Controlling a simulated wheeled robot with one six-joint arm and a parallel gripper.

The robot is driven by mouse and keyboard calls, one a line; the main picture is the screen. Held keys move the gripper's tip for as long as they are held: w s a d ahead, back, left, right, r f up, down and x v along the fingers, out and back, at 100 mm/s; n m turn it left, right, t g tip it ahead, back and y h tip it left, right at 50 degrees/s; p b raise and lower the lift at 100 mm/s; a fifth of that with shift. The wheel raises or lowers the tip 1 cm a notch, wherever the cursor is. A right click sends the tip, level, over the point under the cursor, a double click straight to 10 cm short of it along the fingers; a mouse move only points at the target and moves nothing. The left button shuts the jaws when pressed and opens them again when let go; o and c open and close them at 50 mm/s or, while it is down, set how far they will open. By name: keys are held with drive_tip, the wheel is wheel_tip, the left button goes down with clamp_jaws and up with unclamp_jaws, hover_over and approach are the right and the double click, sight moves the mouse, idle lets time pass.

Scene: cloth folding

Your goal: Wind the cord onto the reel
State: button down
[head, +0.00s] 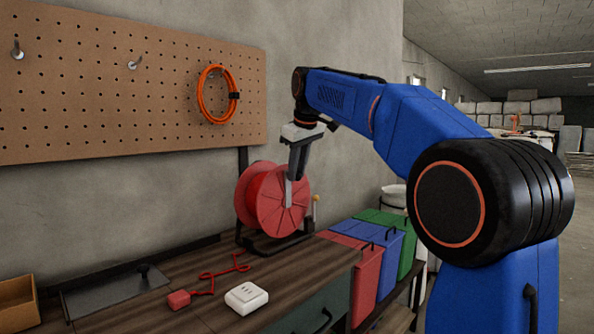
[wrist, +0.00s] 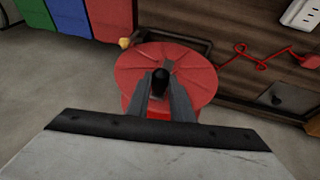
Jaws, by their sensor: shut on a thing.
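The red reel (head: 258,205) stands upright in a dark frame on the workbench, and its round face fills the middle of the wrist view (wrist: 135,68). The red cord (head: 222,272) lies in loose loops on the bench in front of the reel, ending in a red block-like end (head: 178,300). The cord also shows at the upper right of the wrist view (wrist: 254,57). My gripper (head: 289,198) is in front of the reel's face, pointing down in the head view. Its fingers are shut on a black handle (wrist: 160,77) at the reel's face. The fingers partly hide the handle and reel.
A white socket box (head: 246,298) sits near the cord. A dark tray (head: 115,292) and an open box (head: 17,303) are at left. Red, blue and green bins (head: 369,268) stand right of the reel. A pegboard (head: 100,85) with an orange coil (head: 204,98) hangs behind.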

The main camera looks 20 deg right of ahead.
drive_tip(key=shift+s+a, duration=0.1)
drive_tip(key=shift+a, duration=0.05)
drive_tip(key=s+a+f+n+t+h, duration=0.3)
drive_tip(key=s+a+f+t+h, duration=0.2)
drive_tip(key=a+f+t+h, duration=0.3)
drive_tip(key=shift+w+d+f+n+t+h, duration=0.15)
drive_tip(key=shift+f+h, duration=0.35)
drive_tip(key=shift+f, duration=1.05)
drive_tip(key=shift+w+d+f+n+t+h, duration=0.15)
drive_tip(key=shift+f+h, duration=0.35)
drive_tip(key=shift+f, duration=1.05)
drive_tip(key=shift+w+d+f+n+t+h, duration=0.15)
drive_tip(key=shift+f+h, duration=0.35)
drive_tip(key=shift+f, duration=1.05)
drive_tip(key=c, duration=1.6)
unclamp_jaws()
drive_tip(key=shift+o, duration=0.2)
